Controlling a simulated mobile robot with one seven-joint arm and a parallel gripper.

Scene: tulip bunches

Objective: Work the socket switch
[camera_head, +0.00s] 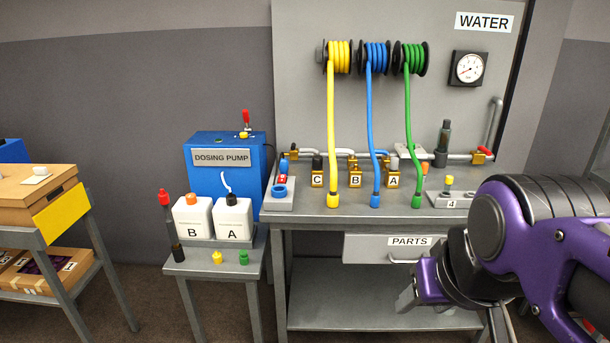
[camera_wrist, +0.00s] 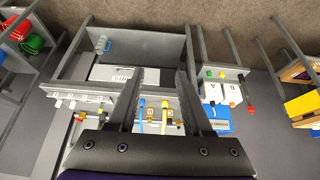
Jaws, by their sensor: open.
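A small grey block (camera_head: 278,203) stands at the left end of the bench top in the head view. It carries a blue round socket (camera_head: 280,191) and a small red part (camera_head: 282,179) that looks like its switch; its position is too small to read. My gripper (camera_head: 408,298) is at the lower right, in front of the bench and below its top, well away from the socket. In the wrist view my gripper (camera_wrist: 157,76) has its two fingers spread with nothing between them. I cannot make out the socket there; the right finger may hide it.
Yellow (camera_head: 331,130), blue (camera_head: 369,130) and green (camera_head: 409,130) hoses hang to the bench (camera_head: 300,219). Brass valves stand behind them. The blue dosing pump (camera_head: 205,150) and white bottles A (camera_head: 233,217) and B (camera_head: 192,219) stand left of the socket. A parts drawer (camera_head: 375,247) is below.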

